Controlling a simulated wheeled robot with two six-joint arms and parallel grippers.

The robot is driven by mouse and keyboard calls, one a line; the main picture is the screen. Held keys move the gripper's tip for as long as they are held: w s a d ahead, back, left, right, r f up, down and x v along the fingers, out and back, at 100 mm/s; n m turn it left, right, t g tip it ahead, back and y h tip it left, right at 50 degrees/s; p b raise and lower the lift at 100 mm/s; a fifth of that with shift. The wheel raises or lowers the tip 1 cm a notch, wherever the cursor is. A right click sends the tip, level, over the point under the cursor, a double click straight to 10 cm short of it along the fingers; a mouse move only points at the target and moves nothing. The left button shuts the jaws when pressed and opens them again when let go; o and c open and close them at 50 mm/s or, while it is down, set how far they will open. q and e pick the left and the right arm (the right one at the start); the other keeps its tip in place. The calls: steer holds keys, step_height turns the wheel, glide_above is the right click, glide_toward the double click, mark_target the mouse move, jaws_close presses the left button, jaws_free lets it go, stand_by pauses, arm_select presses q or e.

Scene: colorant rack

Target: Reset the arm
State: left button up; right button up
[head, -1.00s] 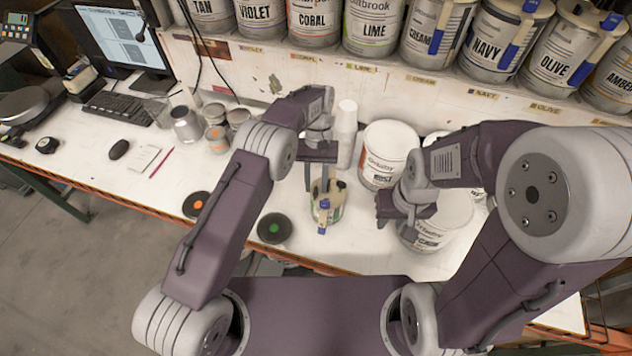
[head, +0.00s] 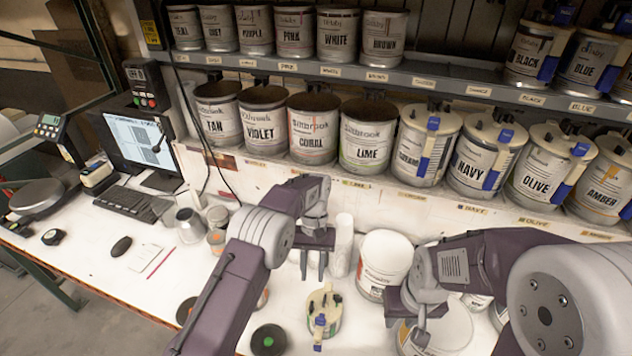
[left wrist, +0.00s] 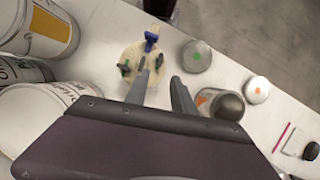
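My left gripper (head: 313,278) is open, pointing down over the white bench. Its two grey fingers also show apart and empty in the left wrist view (left wrist: 162,92). A small can with a blue clip on its lid (head: 322,318) stands just below and beyond the fingertips, apart from them; it also shows in the left wrist view (left wrist: 146,62).
Labelled colorant cans, such as LIME (head: 367,135), line the shelves behind. Keyboard (head: 132,204) and monitor (head: 136,138) are at left.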

arm_select(q)
steer(key=s+a+n+t+h+b, duration=0.1)
steer(key=s+a+n+t+b, duration=0.1)
steer(key=a+b, duration=1)
steer(key=s+a+f+t+b, duration=0.1)
steer(key=s+a+f+b, duration=0.1)
steer(key=s+f, duration=0.4)
steer(key=s+a+f+m+t+b, duration=0.1)
steer(key=s+a+f+t+b, duration=0.1)
steer(key=s+f+b, duration=0.2)
steer(key=s+f, duration=0.2)
steer(key=s, duration=0.1)
steer(key=shift+s+f+t+b, duration=0.2)
steer(key=shift+f+t+b, duration=0.1)
steer(key=shift+b, duration=0.05)
steer(key=shift+s, duration=0.15)
